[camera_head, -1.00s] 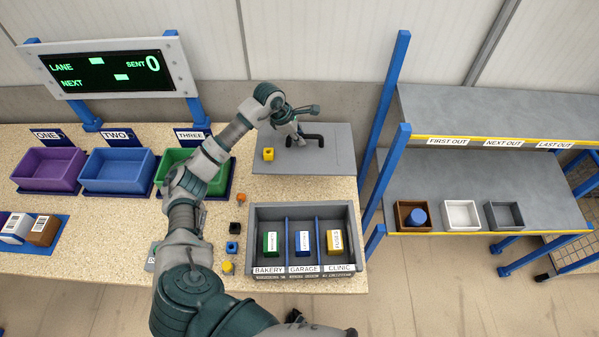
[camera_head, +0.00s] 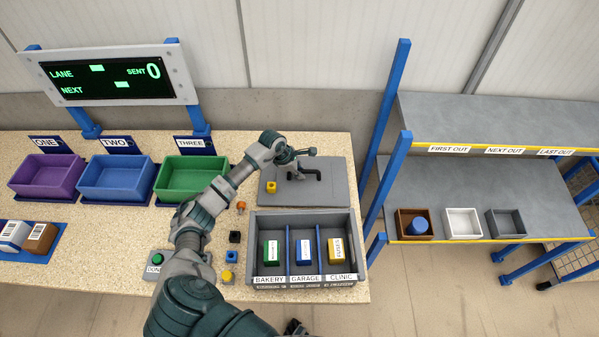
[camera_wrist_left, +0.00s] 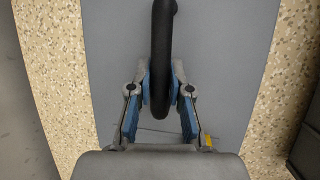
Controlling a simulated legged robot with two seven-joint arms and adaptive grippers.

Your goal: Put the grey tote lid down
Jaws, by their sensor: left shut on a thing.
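The grey tote lid (camera_head: 336,190) is a flat plate with a black handle (camera_head: 316,175), at the back of the speckled table, behind the compartment tote. My left gripper (camera_head: 299,172) is shut on the handle; in the left wrist view its blue-padded fingers (camera_wrist_left: 160,90) press the handle (camera_wrist_left: 163,45) from both sides. The lid (camera_wrist_left: 225,55) fills the middle of that view with table on both sides. I cannot tell whether the lid touches the table.
The grey compartment tote (camera_head: 262,222) stands just in front of the lid, holding labelled boxes. Green (camera_head: 190,180), blue (camera_head: 117,180) and purple (camera_head: 47,178) bins stand left. Blue posts (camera_head: 384,190) and a shelf (camera_head: 480,185) stand right.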

